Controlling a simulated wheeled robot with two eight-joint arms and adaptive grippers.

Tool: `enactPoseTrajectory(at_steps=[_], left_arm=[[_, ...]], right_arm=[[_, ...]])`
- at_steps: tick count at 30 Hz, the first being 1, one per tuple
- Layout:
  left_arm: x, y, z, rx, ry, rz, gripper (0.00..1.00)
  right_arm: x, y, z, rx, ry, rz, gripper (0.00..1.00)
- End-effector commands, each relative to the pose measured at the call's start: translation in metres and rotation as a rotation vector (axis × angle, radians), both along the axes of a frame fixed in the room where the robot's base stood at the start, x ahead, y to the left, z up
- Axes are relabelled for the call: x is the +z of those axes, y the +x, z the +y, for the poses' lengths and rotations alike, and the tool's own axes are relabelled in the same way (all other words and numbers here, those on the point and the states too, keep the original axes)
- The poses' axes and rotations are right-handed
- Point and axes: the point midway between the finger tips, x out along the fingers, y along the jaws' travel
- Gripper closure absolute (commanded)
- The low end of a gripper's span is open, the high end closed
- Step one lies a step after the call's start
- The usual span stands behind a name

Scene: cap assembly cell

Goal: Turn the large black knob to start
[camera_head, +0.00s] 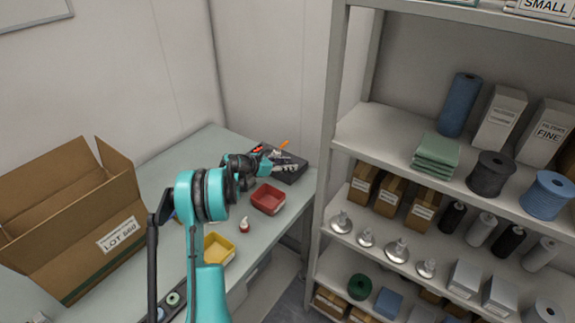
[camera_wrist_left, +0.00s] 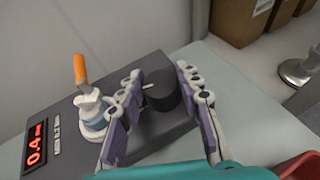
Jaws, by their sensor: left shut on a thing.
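The large black knob (camera_wrist_left: 166,92) is a dark cylinder with a small white mark, on the top of a dark grey device (camera_wrist_left: 62,112). In the left wrist view, my left gripper (camera_wrist_left: 160,78) has one finger on each side of the knob and is shut on it. In the head view the device (camera_head: 294,176) is at the far end of the table, and my left gripper (camera_head: 277,160) reaches over it. The knob is too small and covered to make out there. My right gripper is not in view.
A cardboard box (camera_head: 75,220) is left; shelves (camera_head: 335,130) stand right.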

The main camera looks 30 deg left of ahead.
Motion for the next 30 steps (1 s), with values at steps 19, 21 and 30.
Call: enactPoseTrajectory(at_steps=[19,21,30], left_arm=[[-0.0006,-0.0008,-0.0003,0.21,0.0,0.0,0.53],[-0.0005,-0.0008,-0.0003,0.21,0.0,0.0,0.44],[0.0006,-0.0024,0.0007,0.21,0.0,-0.001,0.44]], right_arm=[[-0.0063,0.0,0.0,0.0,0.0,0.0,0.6],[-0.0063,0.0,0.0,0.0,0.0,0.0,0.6],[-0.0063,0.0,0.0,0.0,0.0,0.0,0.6]])
